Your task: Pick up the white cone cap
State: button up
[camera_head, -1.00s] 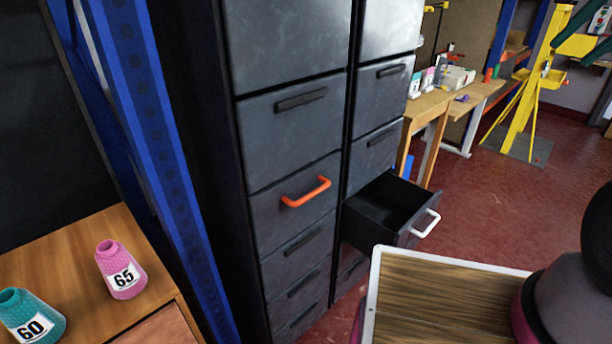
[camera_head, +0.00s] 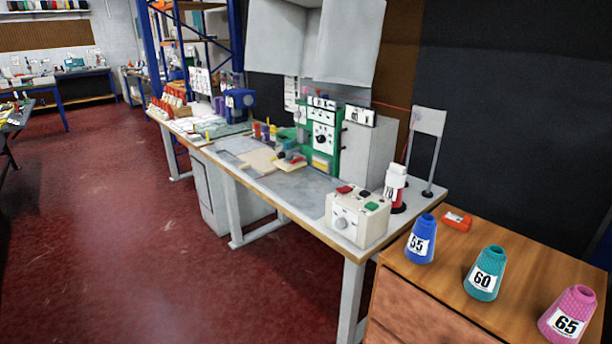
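A small white piece (camera_head: 397,178) stands at the right end of the grey worktable, on top of a red and black base. It looks like a white cone or cap; its lower part carries a dark-marked label and details are too small to tell. Several thread cones stand on the wooden cabinet at the lower right: a blue one (camera_head: 421,240) labelled 55 or 65, a teal one (camera_head: 485,274) labelled 60, and a pink one (camera_head: 567,314) labelled 65. My gripper is not in view.
The grey worktable (camera_head: 310,182) runs along the wall with a cream control box (camera_head: 357,217) and a green machine panel (camera_head: 321,130). An orange-red item (camera_head: 457,219) lies on the wooden cabinet (camera_head: 530,262). The red floor (camera_head: 120,230) at the left is clear.

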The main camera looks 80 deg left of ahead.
aim_at(396, 176)
jog(key=u, duration=2.3)
jog(key=z, duration=0.45)
jog(key=i+j+z, duration=0.2)
jog(key=j, duration=0.15)
jog(key=i+j+z, duration=0.1)
jog(key=j+z, duration=0.15)
jog(key=i+j+z, duration=0.2)
jog(key=j, duration=0.3)
jog(key=i+j, duration=0.1)
jog(key=j, duration=0.55)
jog(key=i+j+z, duration=0.1)
jog(key=j, duration=0.55)
jog(key=i+j, duration=0.15)
jog(key=j, duration=0.45)
jog(key=j+z, duration=0.1)
jog(key=j, duration=0.55)
jog(key=i, duration=0.05)
